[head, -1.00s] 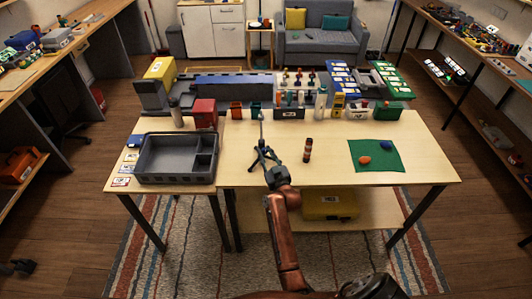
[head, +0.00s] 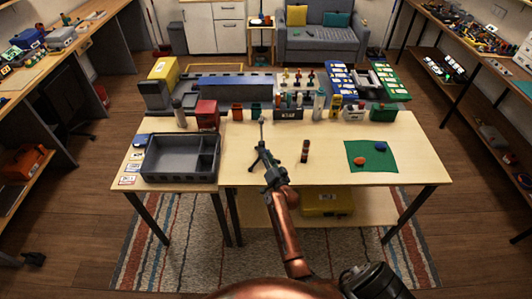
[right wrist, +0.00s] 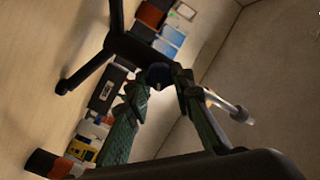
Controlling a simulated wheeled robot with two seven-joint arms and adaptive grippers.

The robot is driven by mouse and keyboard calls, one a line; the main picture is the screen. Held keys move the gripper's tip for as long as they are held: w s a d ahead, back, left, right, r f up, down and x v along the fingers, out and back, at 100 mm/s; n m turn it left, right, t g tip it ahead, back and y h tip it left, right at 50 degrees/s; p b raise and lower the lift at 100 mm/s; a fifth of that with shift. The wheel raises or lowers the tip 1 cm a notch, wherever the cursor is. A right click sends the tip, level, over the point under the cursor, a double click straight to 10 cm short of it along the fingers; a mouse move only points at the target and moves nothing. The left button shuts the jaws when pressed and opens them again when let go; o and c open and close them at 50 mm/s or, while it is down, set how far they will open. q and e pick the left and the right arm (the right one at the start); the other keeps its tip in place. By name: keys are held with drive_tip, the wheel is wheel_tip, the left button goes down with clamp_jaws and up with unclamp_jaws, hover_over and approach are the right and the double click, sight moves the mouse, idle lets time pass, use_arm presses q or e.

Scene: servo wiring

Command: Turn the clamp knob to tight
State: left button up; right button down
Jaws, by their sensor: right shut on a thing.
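A small dark stand with spread legs (head: 255,161) and a thin upright pole (head: 262,131) is on the light wooden table, left of its middle. My right gripper (head: 271,178) is at the stand, low on its near side. In the right wrist view, a dark round knob (right wrist: 158,75) shows between my fingertips, with the stand's black legs (right wrist: 84,72) beside it. The right gripper is shut on this knob. The fingers hide part of it, and I cannot read how tight it is. My left gripper is not in view.
A grey divided tray (head: 180,178) is to the left. A dark banded cylinder (head: 305,151) stands right of the gripper. A green mat (head: 357,161) with a red and a blue item lies further right. Bins and bottles line the back. The table's front right is clear.

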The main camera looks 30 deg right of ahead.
drive_tip(key=shift+m+p, duration=0.75)
drive_tip(key=shift+m, duration=2.05)
drive_tip(key=shift+f, duration=0.1)
drive_tip(key=c, duration=1.7)
unclamp_jaws()
